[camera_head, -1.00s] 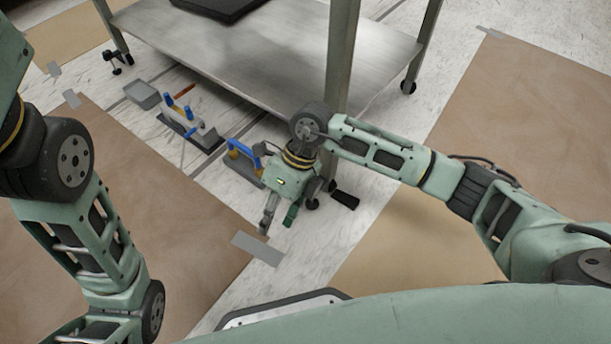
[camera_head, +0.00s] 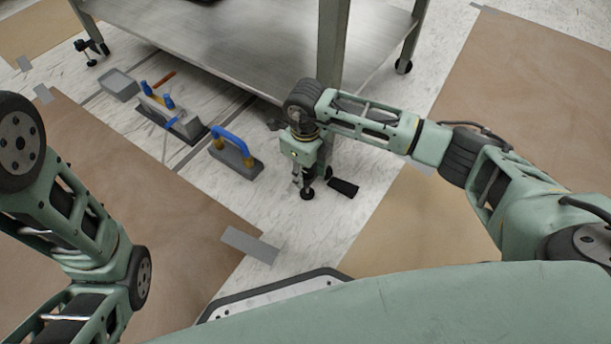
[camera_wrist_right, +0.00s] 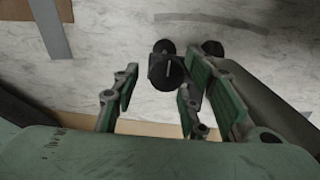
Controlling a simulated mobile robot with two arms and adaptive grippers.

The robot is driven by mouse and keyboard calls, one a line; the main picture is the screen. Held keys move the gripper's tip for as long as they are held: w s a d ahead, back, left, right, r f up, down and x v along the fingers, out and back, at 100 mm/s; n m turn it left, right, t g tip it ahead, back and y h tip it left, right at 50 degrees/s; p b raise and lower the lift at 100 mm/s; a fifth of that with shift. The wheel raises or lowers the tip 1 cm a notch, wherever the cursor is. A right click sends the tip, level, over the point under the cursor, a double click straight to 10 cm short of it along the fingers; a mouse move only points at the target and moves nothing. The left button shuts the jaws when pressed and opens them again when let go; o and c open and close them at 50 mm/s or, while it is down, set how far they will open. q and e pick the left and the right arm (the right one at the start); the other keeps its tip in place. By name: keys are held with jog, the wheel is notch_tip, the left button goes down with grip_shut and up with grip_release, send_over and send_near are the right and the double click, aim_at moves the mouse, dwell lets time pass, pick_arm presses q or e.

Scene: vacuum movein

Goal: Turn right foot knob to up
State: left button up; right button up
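The right foot (camera_head: 308,193) of the metal table, with its dark round knob parts, shows at the base of the near leg, partly hidden by my right gripper. In the right wrist view, the dark foot knob (camera_wrist_right: 167,71) lies between and beyond the fingers. My right gripper (camera_head: 302,178) points down at the foot from close by. Its green fingers (camera_wrist_right: 160,98) are spread apart in the wrist view. Whether any finger touches the knob, I cannot tell. My left gripper is out of view; only the left arm shows.
The table's lower metal shelf (camera_head: 250,45) and near leg (camera_head: 332,50) stand right by my right arm. A blue-handled tool (camera_head: 235,155), a clamp-like device (camera_head: 175,115) and a grey box (camera_head: 119,85) lie on the marble floor to the left. A black pedal-like piece (camera_head: 343,187) lies beside the foot.

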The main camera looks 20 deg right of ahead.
jog(key=shift+f, duration=0.15)
jog(key=shift+c, duration=0.5)
jog(key=shift+s+a, duration=0.1)
jog(key=shift+a, duration=0.05)
jog(key=c, duration=0.9)
